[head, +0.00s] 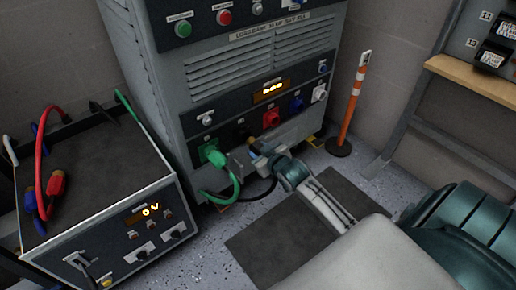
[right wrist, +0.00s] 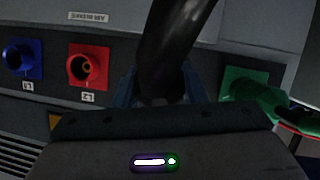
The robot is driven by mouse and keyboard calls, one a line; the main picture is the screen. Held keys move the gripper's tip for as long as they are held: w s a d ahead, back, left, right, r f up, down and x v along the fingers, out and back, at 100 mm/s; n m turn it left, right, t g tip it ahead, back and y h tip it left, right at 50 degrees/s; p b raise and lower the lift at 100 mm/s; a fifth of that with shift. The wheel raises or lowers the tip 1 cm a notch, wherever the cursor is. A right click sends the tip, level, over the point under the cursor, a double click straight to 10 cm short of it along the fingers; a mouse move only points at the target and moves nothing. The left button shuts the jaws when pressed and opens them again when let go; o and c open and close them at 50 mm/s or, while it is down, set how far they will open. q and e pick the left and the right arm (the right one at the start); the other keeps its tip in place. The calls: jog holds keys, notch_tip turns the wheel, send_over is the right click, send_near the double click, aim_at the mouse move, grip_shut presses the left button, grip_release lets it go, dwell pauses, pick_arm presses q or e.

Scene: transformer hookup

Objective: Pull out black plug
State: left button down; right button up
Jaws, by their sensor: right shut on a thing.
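My right gripper (head: 257,152) is in front of the lower socket row of the grey cabinet (head: 262,58). In the right wrist view its two blue fingers (right wrist: 160,88) are shut on the black plug (right wrist: 172,42), which fills the upper middle of that view. In the head view the black plug is mostly hidden by the gripper. A black cable (head: 262,191) hangs below it. The black socket (head: 241,130) shows left of and above the gripper. I cannot tell whether the plug is still seated in it. My left gripper is out of view.
A green plug (head: 216,158) with its green cable sits in the socket to the left, close to my gripper. Red (head: 271,119), blue (head: 297,103) and white (head: 319,93) sockets are to the right. An orange post (head: 352,108) stands farther right. A meter box (head: 98,200) stands left.

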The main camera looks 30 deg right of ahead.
jog(key=shift+s, duration=0.2)
dwell(0.3)
jog(key=shift+s+d+r+p, duration=0.1)
jog(key=shift+s+r+p, duration=0.05)
jog(key=shift+s+p, duration=1.05)
jog(key=shift+s+d+p, duration=0.1)
jog(key=shift+s+p, duration=0.6)
jog(key=shift+s, duration=0.45)
